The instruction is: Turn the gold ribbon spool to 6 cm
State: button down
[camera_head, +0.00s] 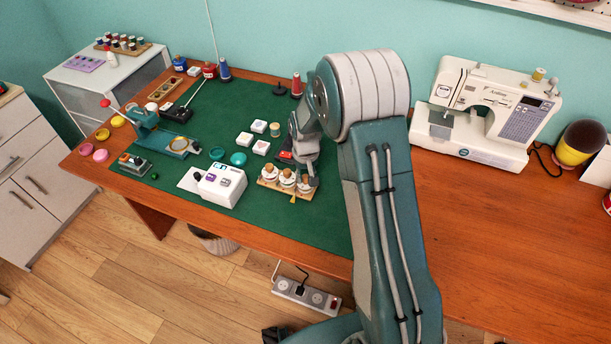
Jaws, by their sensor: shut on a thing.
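A small wooden stand (268,184) with several ribbon spools sits near the front edge of the green mat. The spools have pale round faces with brown tops. A short yellowish strip (292,198) hangs at the stand's front, maybe gold ribbon. My gripper (305,177) reaches down at the stand's right end, its fingers shut at the rightmost spool (304,187). The fingers partly cover this spool. The ribbon colours and any centimetre marks are too small to read, so I cannot tell which spool is gold.
A white device (219,187) with purple buttons stands left of the spool stand. Small white boxes (245,139) and teal discs (238,158) lie behind it. A sewing machine (487,112) stands at the right. My arm hides part of the table; its right front is bare.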

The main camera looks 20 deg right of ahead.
jog(key=n, duration=0.4)
jog(key=shift+w+n, duration=0.2)
jog(key=shift+n, duration=0.1)
jog(key=n, duration=0.5)
jog(key=shift+n, duration=0.3)
jog(key=n, duration=0.4)
jog(key=shift+r, duration=0.1)
jog(key=n, duration=0.5)
jog(key=shift+n, duration=0.3)
jog(key=shift+c, duration=2.2)
grip_release()
jog(key=shift+w, duration=0.1)
